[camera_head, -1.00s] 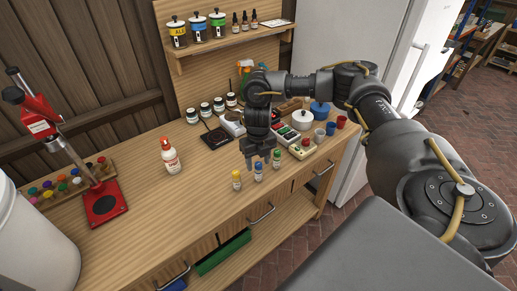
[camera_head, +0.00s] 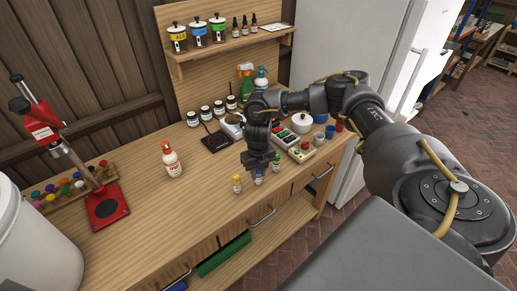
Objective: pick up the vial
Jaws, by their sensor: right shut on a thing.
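Three small vials stand in a row near the front edge of the wooden bench. The yellow-capped vial (camera_head: 237,184) is on the left and apart from my gripper. The blue-capped vial (camera_head: 259,178) is in the middle, and its upper part is largely hidden by my right gripper (camera_head: 261,166). My right gripper points down and is shut on this vial. I cannot tell whether the vial is clear of the bench top. The green-capped vial (camera_head: 276,160) stands close to the right of the gripper, partly covered. My left gripper is out of view.
A white bottle with a red top (camera_head: 172,160) stands to the left on the bench (camera_head: 190,205). Dark-lidded jars (camera_head: 219,109), a black scale (camera_head: 216,141), a white pot (camera_head: 301,123) and cups (camera_head: 319,138) are behind. A red stand (camera_head: 107,208) is at far left.

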